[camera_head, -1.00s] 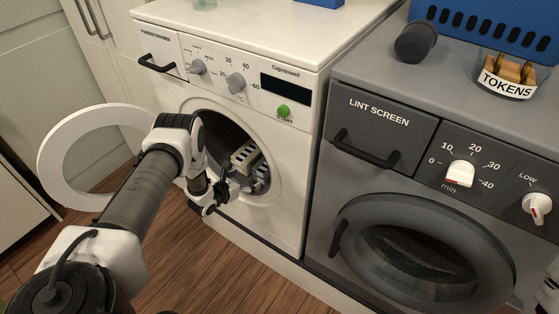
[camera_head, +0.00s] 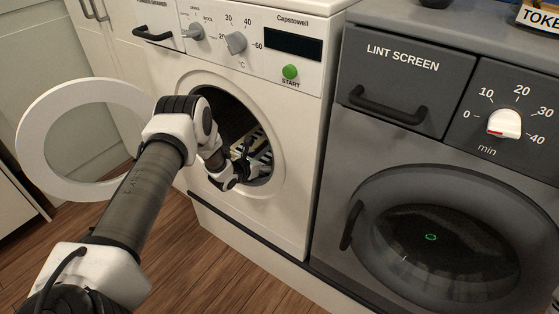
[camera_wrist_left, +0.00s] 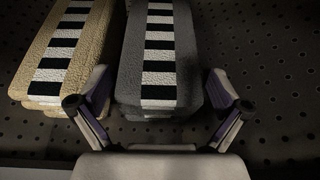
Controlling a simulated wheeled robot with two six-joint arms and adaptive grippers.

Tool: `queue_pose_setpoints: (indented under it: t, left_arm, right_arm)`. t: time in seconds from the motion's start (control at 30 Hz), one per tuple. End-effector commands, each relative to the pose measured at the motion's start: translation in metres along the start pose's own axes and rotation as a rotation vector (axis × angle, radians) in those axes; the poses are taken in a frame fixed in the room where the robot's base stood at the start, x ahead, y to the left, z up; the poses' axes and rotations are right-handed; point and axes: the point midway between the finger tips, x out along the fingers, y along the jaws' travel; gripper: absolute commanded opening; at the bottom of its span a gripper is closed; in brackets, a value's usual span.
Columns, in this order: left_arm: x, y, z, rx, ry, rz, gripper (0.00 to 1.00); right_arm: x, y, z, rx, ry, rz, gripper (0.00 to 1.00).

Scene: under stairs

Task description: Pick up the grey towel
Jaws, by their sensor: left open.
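The grey towel (camera_wrist_left: 188,68) lies folded inside the washer drum, with a black-and-white checked band along its middle. A beige towel (camera_wrist_left: 88,60) with a similar band lies just left of it. My left gripper (camera_wrist_left: 160,92) is open, its two fingers on either side of the grey towel's near end; the left finger is close to the gap between the towels. I cannot tell whether the fingers touch it. In the head view, my left gripper (camera_head: 248,168) reaches into the drum opening and hides most of the towels. My right gripper is out of view.
The white washer (camera_head: 285,135) has its round door (camera_head: 35,150) swung open to the left. The drum wall (camera_wrist_left: 275,75) has small holes, with free room right of the grey towel. A grey dryer (camera_head: 345,205) with a shut door stands at the right.

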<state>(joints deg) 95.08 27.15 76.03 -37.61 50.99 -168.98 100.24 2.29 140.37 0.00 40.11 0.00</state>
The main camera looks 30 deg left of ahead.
Motion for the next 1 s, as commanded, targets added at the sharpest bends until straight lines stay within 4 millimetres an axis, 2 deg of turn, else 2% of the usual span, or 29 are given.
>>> queue_pose_setpoints:
  t: [0.1,0.27,0.3,0.37,0.4,0.47,0.8,0.93,1.0]
  left_arm:
    - [0.011,0.0,0.0,0.0,0.0,0.001,1.0]
    - [0.011,0.0,0.001,-0.002,0.0,0.001,1.0]
    - [0.011,0.0,0.001,-0.002,0.0,0.001,0.96]
    - [0.011,0.0,0.001,-0.002,0.0,0.001,0.75]
    - [0.011,0.0,0.001,-0.002,0.001,0.001,0.61]
    - [0.011,0.0,0.001,-0.002,0.001,0.001,0.43]
    - [0.011,0.0,0.004,-0.002,0.0,0.001,0.43]
    - [0.011,-0.001,0.017,-0.001,-0.001,0.0,0.43]
    - [0.011,-0.001,0.029,0.0,-0.002,-0.001,0.43]
  right_arm:
    - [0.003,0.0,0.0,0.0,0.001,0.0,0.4]
    - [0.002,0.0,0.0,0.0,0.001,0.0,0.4]
    - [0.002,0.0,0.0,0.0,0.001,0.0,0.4]
    - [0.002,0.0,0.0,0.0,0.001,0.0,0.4]
    - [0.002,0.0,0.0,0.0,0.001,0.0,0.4]
    - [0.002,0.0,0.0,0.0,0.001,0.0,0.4]
    - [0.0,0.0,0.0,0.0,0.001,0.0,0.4]
    - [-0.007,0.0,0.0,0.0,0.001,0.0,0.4]
    - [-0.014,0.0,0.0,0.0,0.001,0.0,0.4]
